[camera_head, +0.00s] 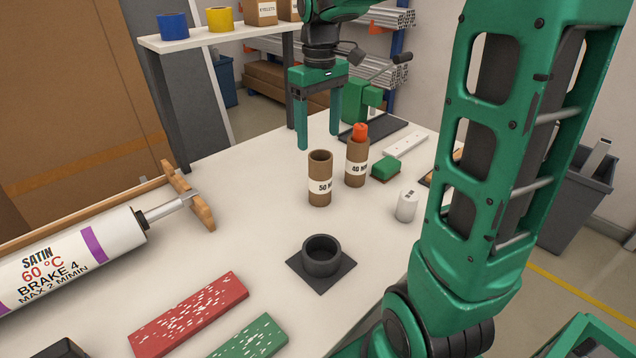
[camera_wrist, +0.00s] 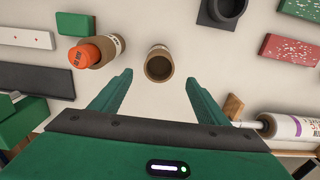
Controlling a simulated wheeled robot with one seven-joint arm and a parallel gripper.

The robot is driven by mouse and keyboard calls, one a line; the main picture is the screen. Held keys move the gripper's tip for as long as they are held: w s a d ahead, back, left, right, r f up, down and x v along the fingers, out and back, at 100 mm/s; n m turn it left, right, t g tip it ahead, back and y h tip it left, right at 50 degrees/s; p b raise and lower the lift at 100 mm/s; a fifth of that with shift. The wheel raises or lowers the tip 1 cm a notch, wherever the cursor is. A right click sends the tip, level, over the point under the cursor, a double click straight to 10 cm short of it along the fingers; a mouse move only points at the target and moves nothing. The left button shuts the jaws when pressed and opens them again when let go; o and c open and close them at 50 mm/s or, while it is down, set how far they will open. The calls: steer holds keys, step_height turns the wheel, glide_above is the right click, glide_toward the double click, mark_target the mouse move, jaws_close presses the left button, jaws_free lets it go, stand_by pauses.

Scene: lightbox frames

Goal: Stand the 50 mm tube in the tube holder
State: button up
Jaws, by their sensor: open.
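The 50 mm tube (camera_head: 320,180) is a brown cardboard tube with a white label reading 50, standing upright on the white table. In the wrist view the tube (camera_wrist: 159,66) shows its open top, beyond and between my fingertips. The tube holder (camera_head: 321,258) is a dark grey ring on a square base, and its ring is empty. It also shows at the top of the wrist view (camera_wrist: 221,12). My gripper (camera_head: 319,133) is open and empty, fingers pointing down, behind and above the tube. It also shows in the wrist view (camera_wrist: 157,88).
A 40 mm tube (camera_head: 357,165) with an orange thing in its top stands close right of the 50 mm tube. Red (camera_head: 190,313) and green (camera_head: 250,337) speckled blocks lie in front.

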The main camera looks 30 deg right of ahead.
mark_target(320, 158)
steer(key=shift+s+d+f, duration=0.1)
steer(key=shift+d+f, duration=0.05)
steer(key=shift+f, duration=3.85)
steer(key=c, duration=1.5)
